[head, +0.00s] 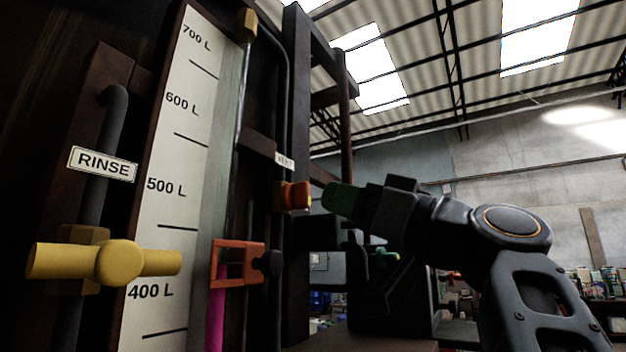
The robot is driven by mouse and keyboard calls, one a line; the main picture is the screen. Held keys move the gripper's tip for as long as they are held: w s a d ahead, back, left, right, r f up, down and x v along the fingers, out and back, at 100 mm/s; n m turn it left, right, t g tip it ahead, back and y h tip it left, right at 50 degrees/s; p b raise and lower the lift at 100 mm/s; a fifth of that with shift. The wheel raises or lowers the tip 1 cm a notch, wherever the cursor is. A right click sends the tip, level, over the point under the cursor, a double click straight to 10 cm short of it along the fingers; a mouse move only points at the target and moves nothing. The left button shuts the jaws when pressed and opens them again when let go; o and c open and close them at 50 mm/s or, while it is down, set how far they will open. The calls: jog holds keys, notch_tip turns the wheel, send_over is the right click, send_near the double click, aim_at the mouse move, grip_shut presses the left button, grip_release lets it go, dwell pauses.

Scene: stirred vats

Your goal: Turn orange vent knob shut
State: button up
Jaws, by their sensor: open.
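The orange vent knob (294,195) sticks out from the dark frame in the middle of the head view, below a small white VENT label (285,160). My gripper (336,198), with green finger ends, points left at the knob from its right side. A narrow gap shows between the fingertips and the knob, so they look apart. My gripper is open and holds nothing. The fingers overlap from this angle, and the knob's mark or turned position cannot be made out.
A yellow valve handle (105,262) under a RINSE label (102,164) juts out at the left. A level scale (175,180) marked in litres stands beside it. An orange-red bracket (237,262) with a black knob (271,263) sits below the vent knob. Open hall lies to the right.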

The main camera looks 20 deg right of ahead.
aim_at(309, 190)
jog(key=shift+p+x, duration=1.2)
jog(key=shift+x, duration=1.75)
jog(key=shift+c, duration=0.2)
grip_shut()
